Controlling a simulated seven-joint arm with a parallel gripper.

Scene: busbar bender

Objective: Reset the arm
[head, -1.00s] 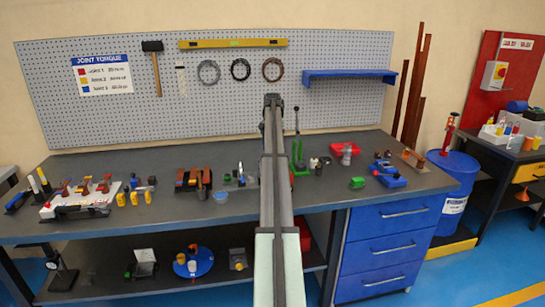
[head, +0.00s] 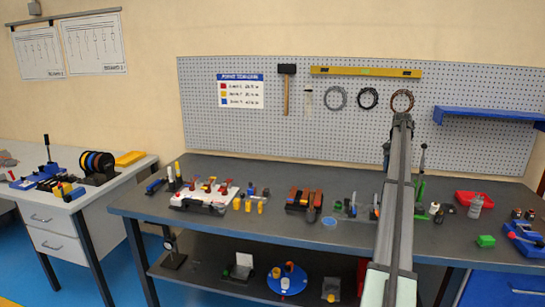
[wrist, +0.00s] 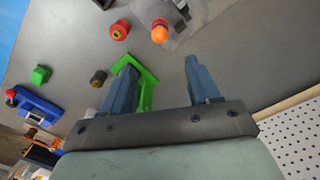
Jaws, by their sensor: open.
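My arm (head: 394,210) reaches out over the dark workbench (head: 270,235), its far end in front of the pegboard. In the wrist view my gripper (wrist: 163,72) is open, with two blue-grey fingers wide apart and nothing held between them. A green frame (wrist: 146,88) shows beside and partly behind the left finger; I cannot tell if they touch. In the head view a green upright piece with a dark lever (head: 420,170) stands just right of my arm. The fingertips are not clear in the head view.
Coloured parts on a white board (head: 203,196), brown blocks (head: 304,200) and a blue dish (head: 329,222) lie left of my arm. A red tray (head: 474,203), a green block (head: 486,241) and a blue tool (head: 522,240) lie right. A side bench (head: 75,205) stands at left.

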